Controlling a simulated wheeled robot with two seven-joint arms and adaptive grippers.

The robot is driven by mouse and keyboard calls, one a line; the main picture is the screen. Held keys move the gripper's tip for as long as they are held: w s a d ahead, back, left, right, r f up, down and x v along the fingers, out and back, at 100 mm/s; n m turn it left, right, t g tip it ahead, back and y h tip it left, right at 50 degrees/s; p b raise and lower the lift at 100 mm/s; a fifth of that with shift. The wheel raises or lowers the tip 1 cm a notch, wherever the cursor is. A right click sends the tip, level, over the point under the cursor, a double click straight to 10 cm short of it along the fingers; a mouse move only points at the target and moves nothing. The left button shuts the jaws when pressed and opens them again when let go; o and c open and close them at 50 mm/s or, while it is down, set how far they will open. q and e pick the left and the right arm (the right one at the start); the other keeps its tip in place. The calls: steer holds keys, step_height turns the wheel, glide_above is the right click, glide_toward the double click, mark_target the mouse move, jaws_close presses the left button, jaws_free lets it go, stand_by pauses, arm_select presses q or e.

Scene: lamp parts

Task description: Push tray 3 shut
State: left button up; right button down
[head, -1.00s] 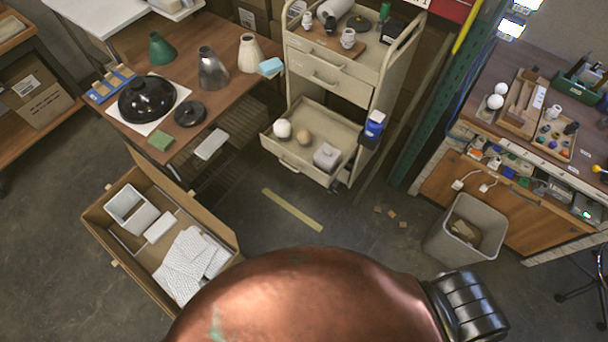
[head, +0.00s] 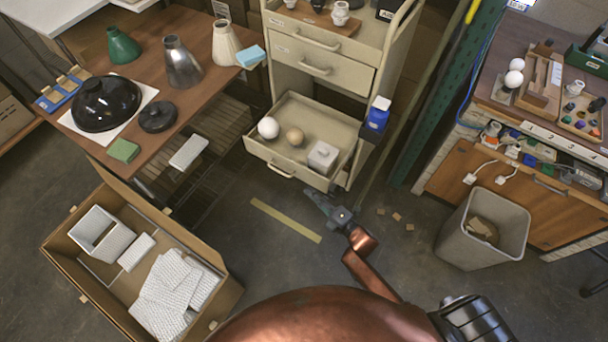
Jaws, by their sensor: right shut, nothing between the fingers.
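Tray 3, the lowest cream drawer (head: 262,152) of the cart, stands pulled out toward me. My right gripper (head: 313,197) is shut and empty. It points up and left, just in front of the drawer's front right corner, and I cannot tell whether it touches the drawer. My left gripper is not in view.
The upper drawers of the cream cart (head: 285,75) are shut. A cardboard box (head: 62,240) of white parts stands on the floor at left. A grey bin (head: 455,236) stands at right. A yellow floor strip (head: 285,219) lies before the drawer on clear floor.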

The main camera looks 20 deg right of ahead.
mark_target(305, 175)
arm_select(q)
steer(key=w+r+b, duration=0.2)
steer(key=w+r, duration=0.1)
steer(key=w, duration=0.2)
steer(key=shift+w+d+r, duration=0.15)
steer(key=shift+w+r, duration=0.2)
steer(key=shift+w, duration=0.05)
arm_select(e)
steer(key=shift+w+d+f, duration=0.1)
steer(key=shift+w+d, duration=0.05)
steer(key=shift+w, duration=1.95)
steer(key=shift+w+d, duration=0.15)
steer(key=shift+w, duration=1.95)
